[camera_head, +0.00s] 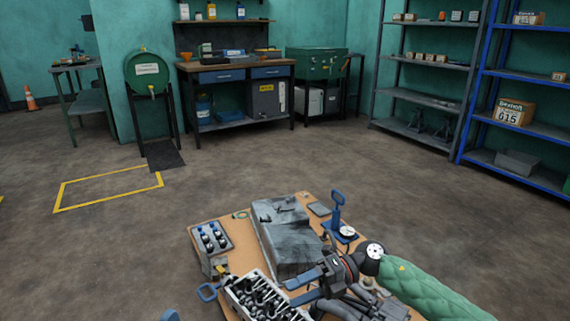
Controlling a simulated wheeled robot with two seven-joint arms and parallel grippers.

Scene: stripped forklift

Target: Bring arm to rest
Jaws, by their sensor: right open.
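My right arm (425,288), in a green padded sleeve, reaches in from the lower right. My right gripper (296,291) is at its end, pointing left over the near part of a workbench top. Its jaws are open, with two dark blue-grey fingers apart, just right of a metal cylinder head (262,296). I see nothing held between them. Whether the fingers touch the cylinder head is hard to tell.
The wooden bench top (213,245) also carries a large grey block (285,235), a tray of small bottles (211,238) and a blue stand with a gauge (340,222). Shelves (425,65) and a back workbench (235,70) stand far off. The floor between is clear.

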